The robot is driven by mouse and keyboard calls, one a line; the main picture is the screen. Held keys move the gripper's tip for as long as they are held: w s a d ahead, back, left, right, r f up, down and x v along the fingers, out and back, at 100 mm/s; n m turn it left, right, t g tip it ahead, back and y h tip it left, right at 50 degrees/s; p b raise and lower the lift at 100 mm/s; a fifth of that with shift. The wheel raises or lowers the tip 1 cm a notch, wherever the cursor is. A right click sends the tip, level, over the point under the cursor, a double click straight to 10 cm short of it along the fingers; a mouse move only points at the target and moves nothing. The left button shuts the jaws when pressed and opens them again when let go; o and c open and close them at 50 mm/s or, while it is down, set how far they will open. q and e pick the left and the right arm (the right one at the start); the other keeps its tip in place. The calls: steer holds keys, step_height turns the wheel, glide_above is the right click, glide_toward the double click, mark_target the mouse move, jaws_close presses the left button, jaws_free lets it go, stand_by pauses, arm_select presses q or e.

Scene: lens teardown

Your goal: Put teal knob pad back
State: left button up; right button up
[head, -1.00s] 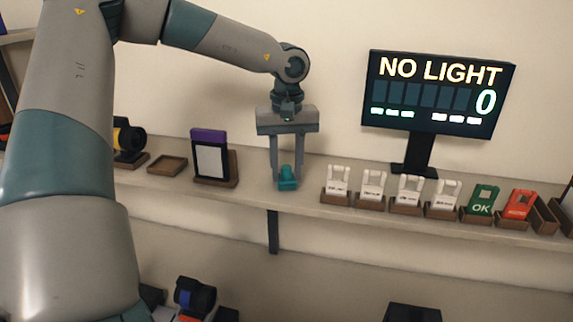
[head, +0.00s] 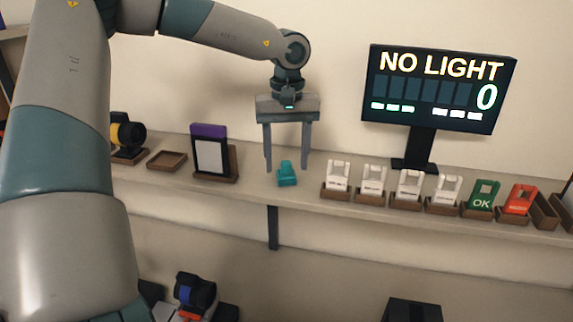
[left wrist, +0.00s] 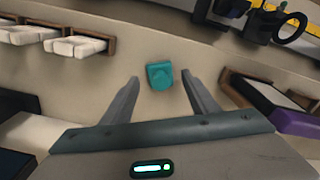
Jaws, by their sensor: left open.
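The teal knob pad (head: 287,174) stands on the shelf in the head view, between the purple-topped frame and the row of white tags. It also shows in the left wrist view (left wrist: 160,75), just beyond and between the fingertips. My left gripper (head: 286,168) is open above the pad, with its fingers pointing down on either side and clear of it. In the left wrist view the left gripper's two fingers (left wrist: 162,80) are spread apart with nothing between them. My right gripper is not in view.
A purple-topped frame (head: 210,155) stands left of the pad, beside an empty wooden tray (head: 166,161). White tags (head: 338,174), a green OK tag (head: 482,194) and a red tag (head: 519,198) stand in holders to the right. A monitor (head: 436,90) reads NO LIGHT and 0.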

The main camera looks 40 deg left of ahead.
mark_target(287, 163)
arm_select(q)
step_height(287, 163, up, 11)
steer(key=b, duration=0.2)
steer(key=shift+f+b, duration=0.2)
steer(key=shift+b, duration=0.15)
steer(key=shift+f, duration=0.1)
